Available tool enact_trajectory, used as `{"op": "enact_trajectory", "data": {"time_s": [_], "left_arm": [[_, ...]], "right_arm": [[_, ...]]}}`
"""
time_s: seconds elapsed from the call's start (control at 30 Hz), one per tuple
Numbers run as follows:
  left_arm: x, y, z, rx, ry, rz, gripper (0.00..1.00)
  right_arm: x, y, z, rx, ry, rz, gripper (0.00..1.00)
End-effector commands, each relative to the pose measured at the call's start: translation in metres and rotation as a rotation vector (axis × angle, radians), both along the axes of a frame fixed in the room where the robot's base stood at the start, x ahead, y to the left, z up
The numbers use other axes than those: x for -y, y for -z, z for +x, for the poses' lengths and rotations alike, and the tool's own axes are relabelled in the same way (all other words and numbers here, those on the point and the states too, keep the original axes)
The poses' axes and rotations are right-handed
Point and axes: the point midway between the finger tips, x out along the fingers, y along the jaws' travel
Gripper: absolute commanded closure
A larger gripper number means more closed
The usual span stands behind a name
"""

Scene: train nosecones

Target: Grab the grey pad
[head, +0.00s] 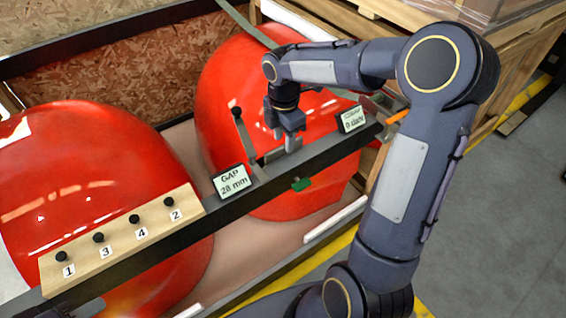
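My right gripper (285,132) points down over the black rail (320,152), in front of the right red nosecone (225,85). A small light grey piece (293,144) sits directly below its fingers at the rail; it may be the grey pad. I cannot tell whether the fingers touch it or are shut on it. A thin grey lever with a black knob (237,111) stands just left of the gripper. A small green piece (302,184) is under the rail's front edge.
A sign reading "GAP 28 mm" (232,182) and a smaller sign (353,119) stand on the rail. A wooden board (125,237) carries several black knobs numbered 1, 3, 4, 2. The left red nosecone (90,165) lies behind it. Wooden crate sides (100,55) enclose the back.

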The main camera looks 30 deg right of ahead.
Motion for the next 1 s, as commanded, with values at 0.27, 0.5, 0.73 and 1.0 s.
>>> {"op": "enact_trajectory", "data": {"time_s": [0.27, 0.5, 0.73, 1.0], "left_arm": [[-0.0001, -0.0001, 0.0000, 0.000, 0.000, 0.000, 0.64], [-0.0001, -0.0001, 0.0000, 0.000, 0.000, 0.000, 0.64], [-0.0001, -0.0001, 0.0000, 0.000, 0.000, 0.000, 0.64], [-0.0001, -0.0001, 0.0000, 0.000, 0.000, 0.000, 0.64]], "right_arm": [[0.0001, 0.0120, -0.0001, 0.000, 0.001, 0.000, 0.64], [-0.0001, 0.0118, 0.0000, 0.000, 0.001, 0.000, 0.85], [-0.0001, 0.0116, 0.0000, 0.000, 0.001, 0.000, 1.00], [-0.0001, 0.0113, 0.0001, 0.001, 0.001, 0.000, 1.00]]}}
